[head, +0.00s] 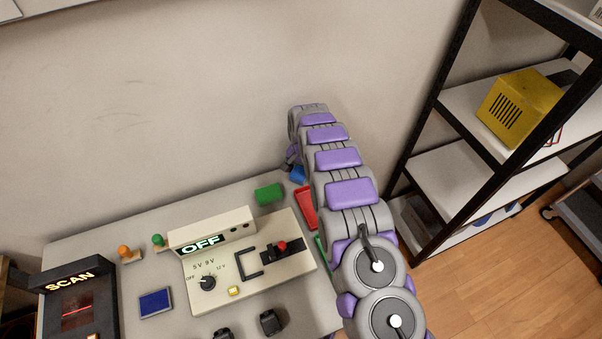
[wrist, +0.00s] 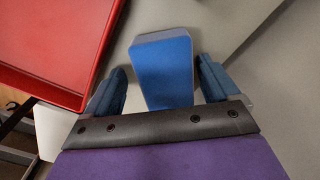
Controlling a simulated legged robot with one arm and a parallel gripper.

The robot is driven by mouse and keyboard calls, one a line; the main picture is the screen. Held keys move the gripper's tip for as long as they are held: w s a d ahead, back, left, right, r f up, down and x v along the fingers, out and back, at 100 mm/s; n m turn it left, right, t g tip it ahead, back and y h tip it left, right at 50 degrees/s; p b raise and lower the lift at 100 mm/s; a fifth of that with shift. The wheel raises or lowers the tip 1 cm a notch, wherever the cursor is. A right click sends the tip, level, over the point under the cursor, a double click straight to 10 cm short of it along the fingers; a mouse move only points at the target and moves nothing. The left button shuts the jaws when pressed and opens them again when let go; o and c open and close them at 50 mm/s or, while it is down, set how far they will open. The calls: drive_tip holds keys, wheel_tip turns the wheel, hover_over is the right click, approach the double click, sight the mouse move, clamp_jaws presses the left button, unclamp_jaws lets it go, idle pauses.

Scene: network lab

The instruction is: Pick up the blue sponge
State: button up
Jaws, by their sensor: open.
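The blue sponge (wrist: 162,70) is a blue block with a pale edge, seen in the wrist view between the two fingers of my gripper (wrist: 160,82). The fingers are apart, one on each side of the sponge, with a gap visible on both sides. In the head view the blue sponge (head: 297,174) shows as a small blue patch at the table's back edge, partly hidden by my arm. My gripper in the head view is mostly hidden behind my arm.
A red tray (wrist: 62,40) lies close to the left of the sponge; it also shows in the head view (head: 306,208). A green block (head: 269,194) sits left of the sponge. A control panel (head: 245,262) fills the table's middle. A black-framed shelf (head: 447,180) stands at right.

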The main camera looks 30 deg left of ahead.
sight(303, 171)
drive_tip(key=shift+d+r, duration=0.2)
drive_tip(key=shift+d, duration=0.1)
drive_tip(key=shift+c, duration=1.3)
drive_tip(key=shift+a+f, duration=0.2)
drive_tip(key=shift+a, duration=0.45)
drive_tip(key=c, duration=0.6)
drive_tip(key=shift+d, duration=0.15)
drive_tip(key=shift+c, duration=1.3)
drive_tip(key=shift+d, duration=0.15)
drive_tip(key=shift+r, duration=0.15)
drive_tip(key=shift+r, duration=0.25)
drive_tip(key=r, duration=0.1)
drive_tip(key=r+p, duration=0.1)
drive_tip(key=r, duration=0.1)
drive_tip(key=shift+s+d, duration=0.2)
drive_tip(key=shift+d, duration=0.1)
drive_tip(key=shift+s+d+r+p, duration=0.25)
drive_tip(key=shift+s+d+p, duration=0.25)
drive_tip(key=shift+s+d, duration=1.2)
drive_tip(key=shift+s+d+r+p, duration=0.2)
drive_tip(key=shift+s+d+p, duration=0.35)
drive_tip(key=shift+d, duration=2.25)
drive_tip(key=shift+s+d+r+p, duration=0.25)
drive_tip(key=shift+s+d+p, duration=0.25)
drive_tip(key=shift+s+d, duration=1.2)
drive_tip(key=shift+w+d, duration=0.5)
drive_tip(key=shift+w, duration=0.05)
